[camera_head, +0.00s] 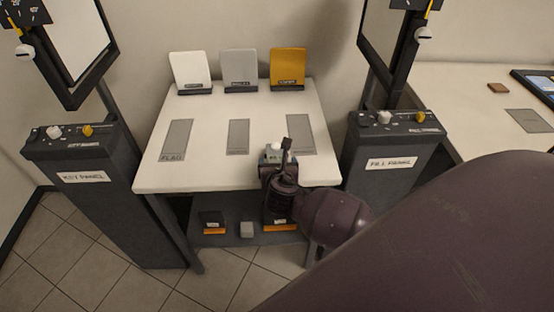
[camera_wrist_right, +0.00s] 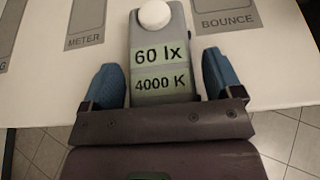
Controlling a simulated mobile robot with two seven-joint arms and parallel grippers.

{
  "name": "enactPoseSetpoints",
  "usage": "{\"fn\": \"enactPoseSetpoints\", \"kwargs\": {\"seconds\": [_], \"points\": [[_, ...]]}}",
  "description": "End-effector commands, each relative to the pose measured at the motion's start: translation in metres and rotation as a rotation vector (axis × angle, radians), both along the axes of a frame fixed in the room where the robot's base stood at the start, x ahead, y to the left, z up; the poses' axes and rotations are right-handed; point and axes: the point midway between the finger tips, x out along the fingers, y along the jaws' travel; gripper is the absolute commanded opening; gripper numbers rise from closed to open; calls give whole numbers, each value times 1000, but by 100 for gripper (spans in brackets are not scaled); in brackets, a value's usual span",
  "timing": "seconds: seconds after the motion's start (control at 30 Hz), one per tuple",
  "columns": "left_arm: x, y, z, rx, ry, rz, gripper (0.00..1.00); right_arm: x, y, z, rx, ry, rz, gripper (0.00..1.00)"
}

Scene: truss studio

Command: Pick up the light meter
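The light meter is a grey block with a white dome; in the wrist view (camera_wrist_right: 163,55) its green displays read 60 lx and 4000 K. In the head view the light meter (camera_head: 272,155) is at the table's front edge, partly hidden by my right gripper. My right gripper (camera_head: 285,150) comes from the front. Its blue fingertips (camera_wrist_right: 160,80) stand on either side of the meter, with a narrow gap on each side, so it is open around the meter. I cannot tell whether the meter rests on the table. My left gripper is not in view.
The white table (camera_head: 210,115) has grey marked areas, including METER (camera_head: 238,136) and BOUNCE (camera_head: 300,134). Three upright cards, white, grey and orange (camera_head: 288,66), stand at the back. The key panel (camera_head: 80,150) and fill panel (camera_head: 395,140) flank the table.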

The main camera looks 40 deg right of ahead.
Motion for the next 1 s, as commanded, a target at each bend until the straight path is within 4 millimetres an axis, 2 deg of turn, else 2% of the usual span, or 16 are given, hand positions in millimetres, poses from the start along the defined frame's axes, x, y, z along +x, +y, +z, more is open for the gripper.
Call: {"fn": "enactPoseSetpoints", "kwargs": {"seconds": [0.03, 0.3, 0.53, 0.67, 0.87, 1.0], "points": [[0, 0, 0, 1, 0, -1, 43, 0, 0, 0, 0, 0, 0, 77], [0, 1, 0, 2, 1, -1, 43, 0, 0, 0, -1, -1, 0, 38], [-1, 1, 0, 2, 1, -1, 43, 0, 0, 1, -1, -1, 0, 38], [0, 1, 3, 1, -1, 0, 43, 0, 0, 11, 0, -3, 1, 38], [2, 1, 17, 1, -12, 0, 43, 1, 0, 49, -1, -8, 1, 38], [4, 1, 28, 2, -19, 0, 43, 1, 0, 86, -1, -9, 2, 38]]}}
